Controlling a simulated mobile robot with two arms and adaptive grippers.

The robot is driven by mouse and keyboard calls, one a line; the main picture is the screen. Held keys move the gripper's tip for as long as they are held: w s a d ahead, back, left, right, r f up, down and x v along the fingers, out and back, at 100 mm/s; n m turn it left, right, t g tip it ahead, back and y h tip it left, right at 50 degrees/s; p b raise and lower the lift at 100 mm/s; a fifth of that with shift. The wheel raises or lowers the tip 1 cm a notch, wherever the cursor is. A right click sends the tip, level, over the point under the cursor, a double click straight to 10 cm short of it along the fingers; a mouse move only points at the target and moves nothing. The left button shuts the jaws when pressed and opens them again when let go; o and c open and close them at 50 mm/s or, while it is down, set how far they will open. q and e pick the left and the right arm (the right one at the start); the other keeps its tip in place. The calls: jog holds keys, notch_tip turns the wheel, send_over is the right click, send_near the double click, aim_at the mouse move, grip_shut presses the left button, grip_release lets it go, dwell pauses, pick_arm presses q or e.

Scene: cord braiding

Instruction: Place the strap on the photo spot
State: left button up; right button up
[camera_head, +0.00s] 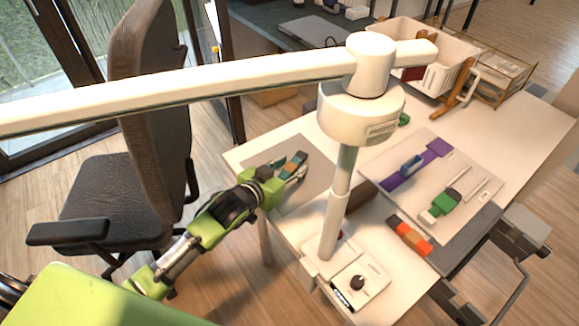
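A flat grey mat (312,192) lies on the left end of the white table; it looks like the photo spot, though no marking on it can be read. My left gripper (296,170), green and black, reaches over the mat from the lower left. A short piece with orange and teal bands (294,160), perhaps the strap, shows at its fingers. The fingers look spread around it; whether they touch it or it rests on the mat cannot be told. My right gripper is not in view.
A white stand (336,205) with a long arm rises from the table, hiding part of it. A pale board (455,165) holds purple and green pieces. An orange and brown piece (411,238) lies near the front edge. A white basket (432,72) stands behind; an office chair (150,110) is left.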

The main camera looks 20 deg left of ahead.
pick_arm(q)
jog(key=shift+r, duration=0.15)
jog(key=v, duration=1.1)
jog(key=shift+s+r, duration=0.2)
jog(key=shift+s, duration=0.25)
